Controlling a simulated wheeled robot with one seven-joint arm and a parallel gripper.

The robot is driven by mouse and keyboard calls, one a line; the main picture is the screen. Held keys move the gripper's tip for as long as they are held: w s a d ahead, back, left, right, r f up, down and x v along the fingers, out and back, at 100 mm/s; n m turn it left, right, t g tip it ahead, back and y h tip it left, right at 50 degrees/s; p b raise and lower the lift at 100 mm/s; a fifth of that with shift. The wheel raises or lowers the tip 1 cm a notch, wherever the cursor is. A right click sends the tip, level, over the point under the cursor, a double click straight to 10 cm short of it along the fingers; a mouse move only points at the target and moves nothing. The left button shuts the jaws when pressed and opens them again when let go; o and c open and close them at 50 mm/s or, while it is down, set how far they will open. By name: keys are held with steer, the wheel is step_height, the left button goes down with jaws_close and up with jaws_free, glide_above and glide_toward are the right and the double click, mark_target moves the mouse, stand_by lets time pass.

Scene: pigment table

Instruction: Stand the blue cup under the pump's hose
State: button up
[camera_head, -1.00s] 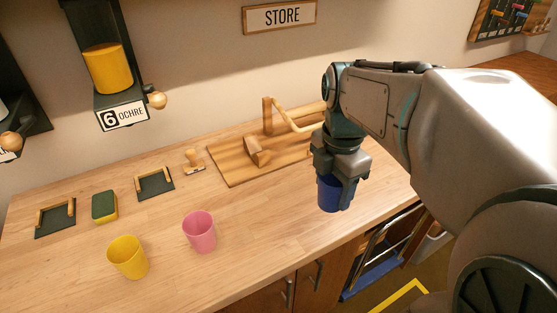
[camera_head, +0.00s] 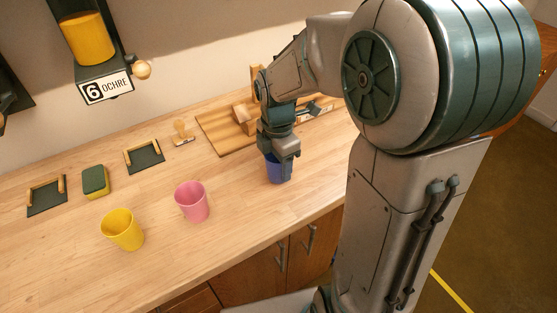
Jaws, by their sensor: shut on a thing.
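The blue cup (camera_head: 279,172) is upright at the right part of the wooden counter, in front of the wooden board. My gripper (camera_head: 281,152) points down and is shut on the cup's upper part. Whether the cup's base touches the counter or hangs just above it, I cannot tell. The pump's wooden body (camera_head: 245,118) stands on the board (camera_head: 212,135) behind my gripper. My arm hides much of the pump, and its hose end cannot be made out.
A pink cup (camera_head: 192,203) and a yellow cup (camera_head: 122,230) stand to the left on the counter (camera_head: 160,275). A sponge (camera_head: 95,181), a stamp (camera_head: 182,130) and two dark holders (camera_head: 144,156) (camera_head: 46,196) lie behind them. An ochre dispenser (camera_head: 88,40) hangs on the wall.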

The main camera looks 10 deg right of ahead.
steer(key=shift+f, duration=0.2)
steer(key=o, duration=0.9)
steer(key=shift+o, duration=0.2)
